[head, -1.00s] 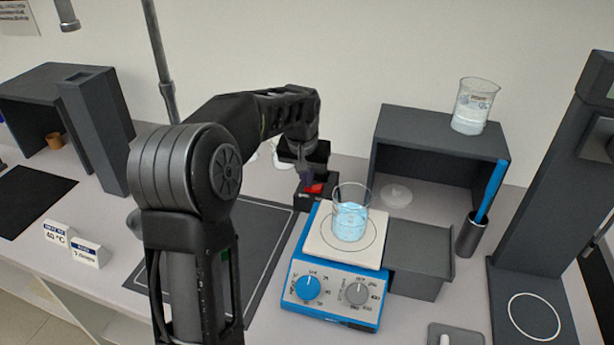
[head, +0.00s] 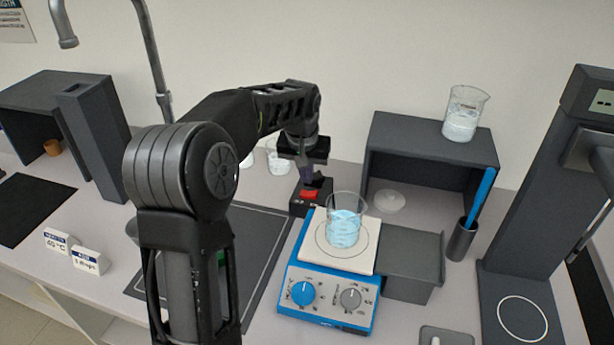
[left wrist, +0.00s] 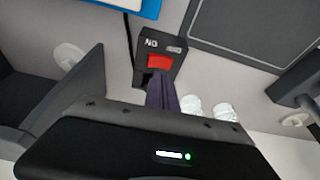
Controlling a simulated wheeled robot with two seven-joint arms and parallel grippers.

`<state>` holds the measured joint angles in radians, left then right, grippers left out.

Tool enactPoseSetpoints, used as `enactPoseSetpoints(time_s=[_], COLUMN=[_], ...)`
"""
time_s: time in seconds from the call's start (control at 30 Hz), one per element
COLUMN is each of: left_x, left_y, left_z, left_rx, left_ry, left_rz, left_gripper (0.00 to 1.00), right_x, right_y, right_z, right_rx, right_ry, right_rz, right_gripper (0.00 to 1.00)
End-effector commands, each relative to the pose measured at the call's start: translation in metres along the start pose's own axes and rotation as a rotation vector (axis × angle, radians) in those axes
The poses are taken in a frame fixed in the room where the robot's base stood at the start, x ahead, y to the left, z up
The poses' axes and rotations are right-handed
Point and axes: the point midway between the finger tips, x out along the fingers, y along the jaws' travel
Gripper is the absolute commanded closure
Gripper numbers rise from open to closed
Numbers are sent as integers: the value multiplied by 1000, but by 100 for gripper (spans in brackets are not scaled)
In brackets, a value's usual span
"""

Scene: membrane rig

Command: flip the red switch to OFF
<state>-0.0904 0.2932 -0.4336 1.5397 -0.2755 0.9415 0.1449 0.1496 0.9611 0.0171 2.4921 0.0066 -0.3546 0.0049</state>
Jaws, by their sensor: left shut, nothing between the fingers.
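The red switch (head: 310,194) is a red rocker on a small black box (head: 299,207) behind the hotplate. In the left wrist view the red rocker (left wrist: 159,62) shows upside down, with ON lettering and a second, unreadable label on the box above it. My left gripper (head: 309,178) is shut and empty, pointing down just behind the rocker. In the left wrist view its fingers (left wrist: 162,88) end close to the rocker's edge; I cannot tell whether they touch it. My right gripper is not in view.
A blue-and-white hotplate (head: 327,302) carries a beaker of blue liquid (head: 344,228) close in front of the switch box. A grey shelf (head: 400,133) stands to the right with a beaker (head: 463,120) on top. Glassware (head: 277,158) stands behind the arm.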

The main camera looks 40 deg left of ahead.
Motion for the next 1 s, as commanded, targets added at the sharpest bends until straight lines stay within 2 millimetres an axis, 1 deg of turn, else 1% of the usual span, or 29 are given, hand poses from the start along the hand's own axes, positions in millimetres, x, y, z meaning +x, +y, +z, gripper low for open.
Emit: enactPoseSetpoints(time_s=[0.03, 0.07, 0.1, 0.3, 0.4, 0.5, 0.67, 1.0], left_x=[-16, -16, -24, -66, -83, -95, -103, -105], left_y=[-1, -3, -5, -15, -19, -22, -24, -24], left_z=[-5, -3, -2, -2, -2, -2, -2, -2], left_rx=[-1, -1, -1, 0, -1, 0, 1, 1], left_ry=[2, 3, 5, 4, 3, 2, 0, 0], left_rz=[0, 1, 2, 1, 1, 1, 1, 0], left_gripper=[100, 100, 100, 100, 100, 100, 100, 100], right_x=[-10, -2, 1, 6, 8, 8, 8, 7], right_y=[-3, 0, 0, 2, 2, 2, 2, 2], right_z=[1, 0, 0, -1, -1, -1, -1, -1], right_rx=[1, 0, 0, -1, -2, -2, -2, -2], right_ry=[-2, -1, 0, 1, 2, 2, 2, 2], right_rz=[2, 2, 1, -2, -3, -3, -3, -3], right_gripper=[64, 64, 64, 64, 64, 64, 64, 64])
